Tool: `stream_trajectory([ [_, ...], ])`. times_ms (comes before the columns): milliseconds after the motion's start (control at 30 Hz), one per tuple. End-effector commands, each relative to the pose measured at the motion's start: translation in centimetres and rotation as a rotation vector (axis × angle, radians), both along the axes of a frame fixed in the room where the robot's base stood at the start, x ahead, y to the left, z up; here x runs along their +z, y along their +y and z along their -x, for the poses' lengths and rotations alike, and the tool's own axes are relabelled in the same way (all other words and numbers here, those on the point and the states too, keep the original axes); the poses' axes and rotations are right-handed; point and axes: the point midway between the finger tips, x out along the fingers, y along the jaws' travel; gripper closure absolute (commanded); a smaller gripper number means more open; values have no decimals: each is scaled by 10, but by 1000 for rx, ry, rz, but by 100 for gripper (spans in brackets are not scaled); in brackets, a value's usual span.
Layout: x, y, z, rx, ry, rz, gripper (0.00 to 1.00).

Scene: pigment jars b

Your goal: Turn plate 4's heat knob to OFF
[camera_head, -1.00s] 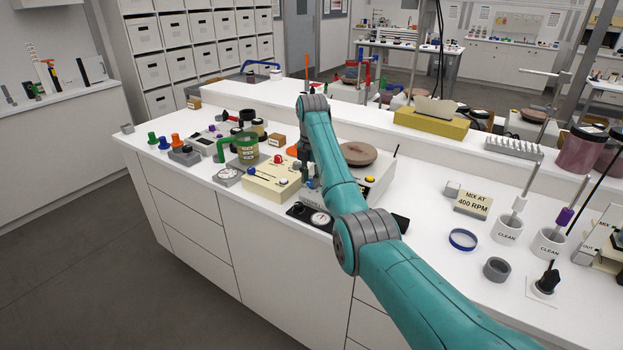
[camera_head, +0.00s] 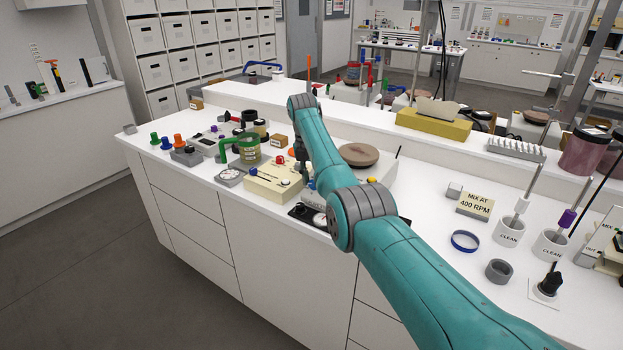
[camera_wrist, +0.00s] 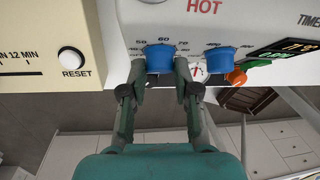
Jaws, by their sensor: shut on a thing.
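In the wrist view, my gripper (camera_wrist: 161,73) has its two fingertips on either side of the left blue knob (camera_wrist: 160,56) and is shut on it. The knob sits on the light front panel of a heater (camera_wrist: 135,15) marked HOT, with a numbered scale around the knob. A second blue knob (camera_wrist: 220,59) is just to the right, apart from the fingers.
In the wrist view, an orange part (camera_wrist: 236,77) and a lit display (camera_wrist: 288,49) lie right of the knobs. A cream timer box with a RESET button (camera_wrist: 72,59) is close on the left. In the head view, a green-handled jar (camera_head: 245,150) stands left of this cream box (camera_head: 272,186).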

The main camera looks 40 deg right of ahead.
Motion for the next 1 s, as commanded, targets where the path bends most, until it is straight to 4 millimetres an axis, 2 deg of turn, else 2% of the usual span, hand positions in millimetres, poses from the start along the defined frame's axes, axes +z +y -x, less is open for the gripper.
stream_trajectory([
  [33, -2, -2, 1, -2, 2, 1, 100],
  [67, -2, -2, 1, -2, 2, 1, 65],
  [133, -2, -1, 1, -2, 1, 1, 47],
  [167, -2, -1, 1, -2, 1, 1, 44],
  [567, 6, 0, -1, -1, -1, 1, 44],
  [733, 31, 1, -3, -1, -3, 1, 44],
  [1000, 87, 5, -8, -2, -2, 2, 44],
])
